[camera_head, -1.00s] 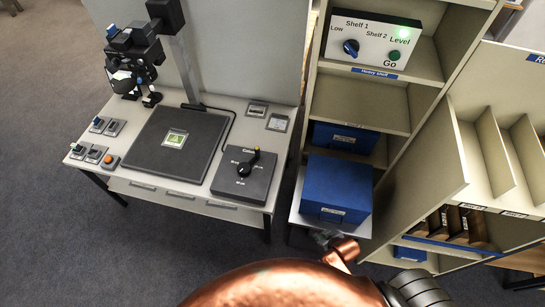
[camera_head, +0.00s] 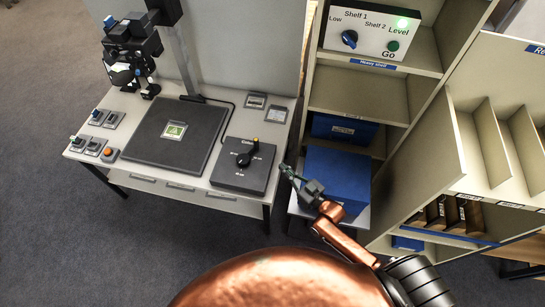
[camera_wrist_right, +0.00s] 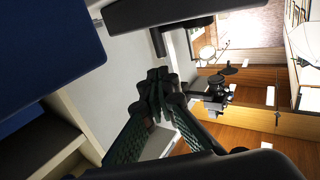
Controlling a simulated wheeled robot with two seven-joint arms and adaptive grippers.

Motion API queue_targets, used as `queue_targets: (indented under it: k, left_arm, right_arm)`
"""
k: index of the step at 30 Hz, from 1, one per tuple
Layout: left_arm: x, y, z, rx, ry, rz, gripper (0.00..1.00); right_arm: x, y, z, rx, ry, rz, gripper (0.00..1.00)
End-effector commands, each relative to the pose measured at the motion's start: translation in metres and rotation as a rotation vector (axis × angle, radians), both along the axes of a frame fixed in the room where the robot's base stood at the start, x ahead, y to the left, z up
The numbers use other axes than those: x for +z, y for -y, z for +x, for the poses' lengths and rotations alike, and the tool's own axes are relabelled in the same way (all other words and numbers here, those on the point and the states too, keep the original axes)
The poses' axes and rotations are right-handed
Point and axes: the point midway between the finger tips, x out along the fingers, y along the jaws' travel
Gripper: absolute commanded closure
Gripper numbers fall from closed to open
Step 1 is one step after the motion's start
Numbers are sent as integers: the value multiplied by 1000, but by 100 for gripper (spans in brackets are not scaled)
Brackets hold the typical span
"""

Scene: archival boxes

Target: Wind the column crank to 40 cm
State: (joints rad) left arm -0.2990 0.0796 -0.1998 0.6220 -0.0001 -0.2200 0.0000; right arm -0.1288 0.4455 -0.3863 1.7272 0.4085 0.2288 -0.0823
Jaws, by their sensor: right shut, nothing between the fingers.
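The column crank (camera_head: 248,155) is a black arm with a yellow tip on a dark grey box (camera_head: 256,183) at the table's right front. Its yellow end points up and slightly right in the head view. A label near the box's front seems to read 40 cm; the others are too small to read. My right gripper (camera_head: 284,168) is just right of the crank box, near the blue box, apart from the crank. It is shut and empty; its dark green fingers (camera_wrist_right: 160,82) meet in the wrist view. My left gripper is not in view.
A blue box (camera_head: 338,177) stands on a low stand right of the table. Beyond it is a shelf unit (camera_head: 360,98) with a control panel (camera_head: 367,40) and green light. A dark board (camera_head: 140,148) and a black camera rig (camera_head: 130,50) occupy the table's left.

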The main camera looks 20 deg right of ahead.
Motion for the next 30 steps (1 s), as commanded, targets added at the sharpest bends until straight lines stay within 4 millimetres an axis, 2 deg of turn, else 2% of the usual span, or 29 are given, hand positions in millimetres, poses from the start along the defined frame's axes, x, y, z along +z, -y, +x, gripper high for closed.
queue_targets:
  k: [18, 24, 30]
  left_arm:
    - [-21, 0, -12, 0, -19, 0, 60]
    - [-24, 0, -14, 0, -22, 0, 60]
    - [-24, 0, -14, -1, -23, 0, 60]
  right_arm:
    - [-1, -41, 105, 0, 0, 1, 100]
    - [-1, -47, 122, -1, -2, 0, 100]
    - [0, -48, 125, -1, -1, 0, 100]
